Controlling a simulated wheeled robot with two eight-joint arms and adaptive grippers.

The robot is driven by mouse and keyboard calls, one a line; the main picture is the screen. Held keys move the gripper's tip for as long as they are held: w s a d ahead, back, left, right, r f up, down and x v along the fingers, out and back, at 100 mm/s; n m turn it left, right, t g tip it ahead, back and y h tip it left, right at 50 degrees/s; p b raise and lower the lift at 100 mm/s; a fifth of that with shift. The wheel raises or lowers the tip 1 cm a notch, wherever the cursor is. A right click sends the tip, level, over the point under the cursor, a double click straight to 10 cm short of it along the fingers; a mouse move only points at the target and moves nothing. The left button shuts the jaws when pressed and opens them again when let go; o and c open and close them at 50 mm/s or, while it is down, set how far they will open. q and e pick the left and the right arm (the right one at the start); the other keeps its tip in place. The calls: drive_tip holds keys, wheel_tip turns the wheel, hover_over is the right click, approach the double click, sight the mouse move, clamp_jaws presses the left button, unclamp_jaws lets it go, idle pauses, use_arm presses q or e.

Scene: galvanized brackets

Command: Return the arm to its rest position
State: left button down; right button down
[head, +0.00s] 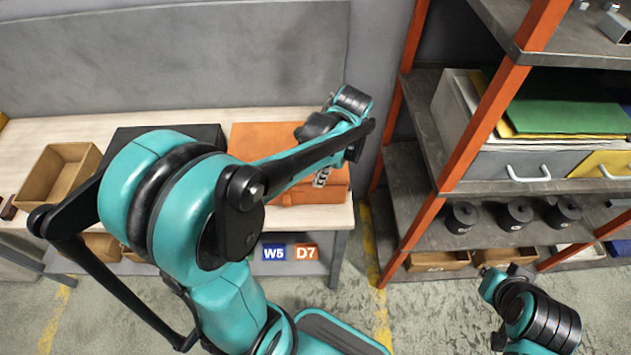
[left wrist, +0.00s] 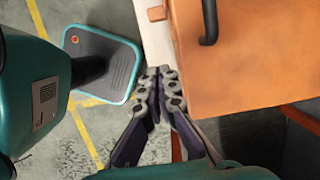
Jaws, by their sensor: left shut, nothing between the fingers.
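My left arm (head: 190,215) reaches from the bottom of the head view over the workbench. My left gripper (head: 321,178) is beside the orange case (head: 262,138), partly hidden by its own arm. In the left wrist view the fingers of this gripper (left wrist: 162,74) are closed together with nothing between them. The orange case also shows there with a black handle (left wrist: 209,22), to the right of the fingertips. I cannot tell whether the fingers touch it. Part of my right arm (head: 535,315) shows at the bottom right of the head view, but its gripper cannot be made out.
The workbench (head: 215,116) carries an open cardboard box (head: 58,173) and a dark case (head: 170,133). A shelf rack with orange posts (head: 497,120) stands at the right, holding binders, drawers and several black round weights (head: 515,214). Floor with yellow lines lies between them.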

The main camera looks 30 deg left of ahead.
use_arm(q)
drive_tip(key=shift+r, duration=0.1)
idle(0.5)
drive_tip(key=s+d+r+n+t+h, duration=0.2)
drive_tip(key=s+d+r+n+t, duration=0.3)
drive_tip(key=n, duration=0.6)
drive_tip(key=shift+s+d+n+t, duration=0.3)
drive_tip(key=shift+s+d+t, duration=0.55)
drive_tip(key=shift+t, duration=0.85)
drive_tip(key=shift+w+d, duration=0.2)
